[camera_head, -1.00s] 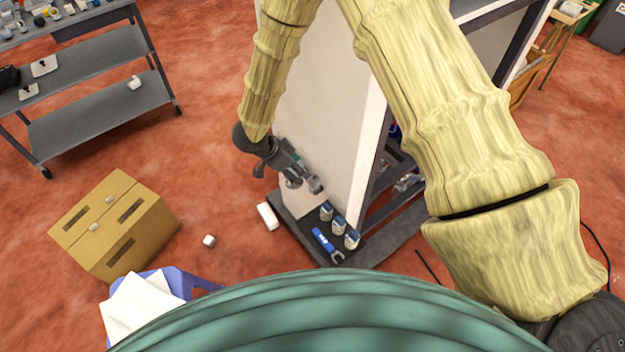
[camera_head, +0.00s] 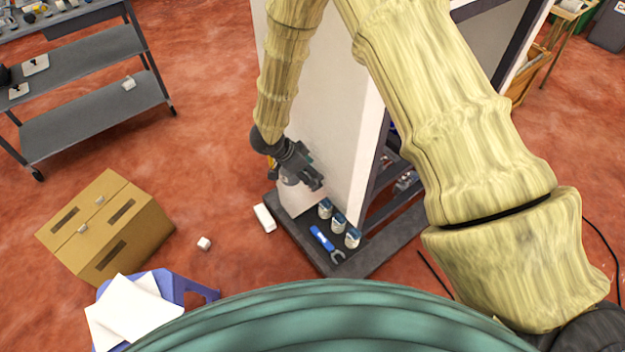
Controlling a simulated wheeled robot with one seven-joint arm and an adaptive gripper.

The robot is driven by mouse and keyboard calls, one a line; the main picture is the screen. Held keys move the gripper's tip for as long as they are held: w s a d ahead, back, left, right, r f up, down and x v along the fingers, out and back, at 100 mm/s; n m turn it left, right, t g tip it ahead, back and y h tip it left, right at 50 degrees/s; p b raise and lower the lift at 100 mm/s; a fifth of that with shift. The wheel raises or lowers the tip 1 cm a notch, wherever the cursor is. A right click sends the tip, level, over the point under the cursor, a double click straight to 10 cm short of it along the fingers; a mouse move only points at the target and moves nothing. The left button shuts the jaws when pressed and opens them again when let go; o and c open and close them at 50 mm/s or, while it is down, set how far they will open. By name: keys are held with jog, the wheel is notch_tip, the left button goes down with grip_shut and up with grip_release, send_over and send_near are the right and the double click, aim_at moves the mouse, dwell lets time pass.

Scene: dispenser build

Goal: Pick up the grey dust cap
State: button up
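My gripper (camera_head: 314,184) hangs in front of the white panel, above the dark base ledge (camera_head: 290,238). It points down and to the right, with its fingertips just above and left of the row of cans. It is small and dark here, so I cannot tell whether its fingers are open or shut, or whether anything is between them. I cannot make out a grey dust cap in this view. It may be hidden by my gripper or too small to tell.
On the ledge stand several small cans (camera_head: 338,222) and a blue-handled wrench (camera_head: 322,239). A white block (camera_head: 264,218) lies beside the ledge, and a small white cube (camera_head: 204,243) on the floor. A cardboard box (camera_head: 100,240), blue stool (camera_head: 172,286) and grey shelf cart (camera_head: 90,120) stand left.

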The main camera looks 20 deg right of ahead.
jog(key=shift+w+d+f, duration=0.1)
jog(key=shift+d+f, duration=0.2)
jog(key=shift+f, duration=0.3)
jog(key=shift+c, duration=0.3)
jog(key=c, duration=0.7)
jog(key=shift+r, duration=0.1)
jog(key=shift+c, duration=0.2)
